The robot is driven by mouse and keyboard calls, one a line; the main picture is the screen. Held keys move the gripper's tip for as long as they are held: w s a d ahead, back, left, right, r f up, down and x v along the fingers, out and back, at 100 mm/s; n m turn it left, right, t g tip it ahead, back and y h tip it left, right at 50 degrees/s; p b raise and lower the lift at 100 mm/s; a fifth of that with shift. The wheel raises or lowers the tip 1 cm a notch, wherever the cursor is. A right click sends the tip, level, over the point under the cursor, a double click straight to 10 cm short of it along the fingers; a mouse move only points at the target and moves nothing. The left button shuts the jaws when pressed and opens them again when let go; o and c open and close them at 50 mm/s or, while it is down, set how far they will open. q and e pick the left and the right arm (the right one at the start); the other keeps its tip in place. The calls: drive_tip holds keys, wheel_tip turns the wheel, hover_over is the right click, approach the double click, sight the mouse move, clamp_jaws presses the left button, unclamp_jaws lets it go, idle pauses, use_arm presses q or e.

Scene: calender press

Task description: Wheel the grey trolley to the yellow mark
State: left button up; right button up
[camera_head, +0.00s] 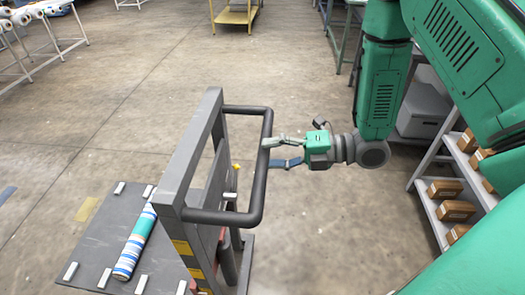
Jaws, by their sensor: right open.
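The grey trolley (190,165) stands in the lower middle, with a dark handle (259,185) sticking out to the right from its upright frame. A striped roll (135,242) lies on its flat deck (95,243). A dull yellow patch (87,209) lies on the floor just beyond the deck, at the left. My right gripper (268,153) is open at the handle's outer bar, coming from the right. Its upper fingertip overlaps the bar in the picture; I cannot tell whether it touches. My left gripper is not in view.
A shelf (425,208) with brown boxes (455,210) stands at the right. A rack with rolls (35,14) is at the upper left, and a yellow table (236,17) at the top. A blue floor patch (7,195) is at the left edge. The middle floor is clear.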

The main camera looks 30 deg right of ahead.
drive_tip(key=shift+x, duration=1.2)
drive_tip(key=shift+f, duration=0.1)
clamp_jaws()
